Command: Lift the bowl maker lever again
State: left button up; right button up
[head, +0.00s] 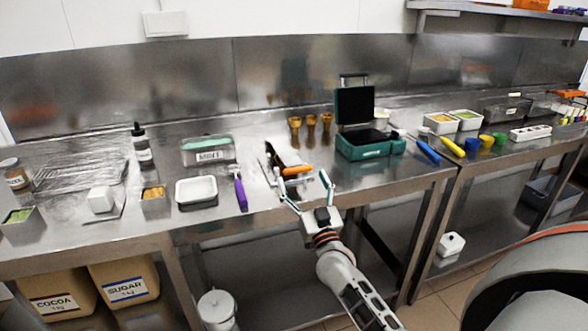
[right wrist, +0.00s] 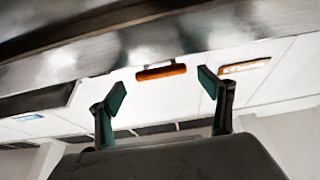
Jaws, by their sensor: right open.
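An orange lever handle (head: 297,171) shows at the front of a dark, shiny device (head: 283,157) on the counter, which looks like the bowl maker. An orange bar (right wrist: 160,72), likely the same handle, shows in the right wrist view between and beyond the fingertips. My right gripper (head: 302,182) is open at the counter's front edge, with its fingers on either side of the handle. The fingers look apart from the handle; I cannot tell the exact gap. Part of the device is hard to make out. My left gripper is not in view.
An open teal waffle iron (head: 365,145) stands to the right of the device. Several cones (head: 310,128) stand behind. A purple-handled tool (head: 240,192) and a white tray (head: 197,190) lie to the left. The counter's front edge (head: 400,187) is close to my right arm.

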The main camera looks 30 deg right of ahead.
aim_at(299, 172)
jog(key=x, duration=0.3)
jog(key=shift+w, duration=0.35)
jog(key=shift+w+r, duration=0.15)
jog(key=shift+w, duration=0.2)
jog(key=shift+c, duration=0.3)
